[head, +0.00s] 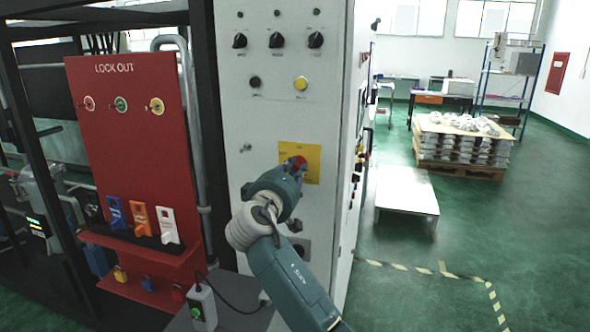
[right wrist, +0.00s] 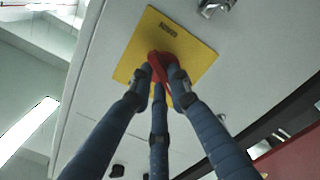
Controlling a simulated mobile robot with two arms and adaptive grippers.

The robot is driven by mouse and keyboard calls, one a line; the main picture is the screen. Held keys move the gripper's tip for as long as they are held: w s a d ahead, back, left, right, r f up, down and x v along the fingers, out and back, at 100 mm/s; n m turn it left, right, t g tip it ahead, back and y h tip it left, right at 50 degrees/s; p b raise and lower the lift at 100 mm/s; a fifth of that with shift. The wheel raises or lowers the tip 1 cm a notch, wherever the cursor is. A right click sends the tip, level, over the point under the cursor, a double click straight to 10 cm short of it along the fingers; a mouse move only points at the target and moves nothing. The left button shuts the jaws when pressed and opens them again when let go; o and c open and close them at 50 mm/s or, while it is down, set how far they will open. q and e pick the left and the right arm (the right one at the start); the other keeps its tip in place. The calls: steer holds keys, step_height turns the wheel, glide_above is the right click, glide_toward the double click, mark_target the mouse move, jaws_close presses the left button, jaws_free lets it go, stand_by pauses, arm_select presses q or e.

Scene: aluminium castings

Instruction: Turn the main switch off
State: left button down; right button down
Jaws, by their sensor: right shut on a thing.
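The main switch has a red handle (head: 299,160) on a square yellow plate (head: 314,170), set in the front of a light grey cabinet (head: 250,115). The red handle (right wrist: 153,58) and the yellow plate (right wrist: 140,35) also show in the right wrist view. My right gripper (head: 293,167) reaches up to the plate from below. Its blue fingers (right wrist: 160,76) are shut around the red handle, which they partly cover. I cannot tell the handle's exact angle. My left gripper is not in view.
Black knobs (head: 276,40) and a yellow button (head: 301,84) sit above the switch. A red lockout board (head: 135,140) with padlocks and tags stands to the left. To the right are a low white platform (head: 405,190), a pallet of castings (head: 460,150) and open green floor.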

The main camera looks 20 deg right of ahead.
steer(key=c, duration=1.6)
jaws_free()
steer(key=shift+a, duration=0.1)
steer(key=shift+c, duration=0.2)
steer(key=v, duration=1.2)
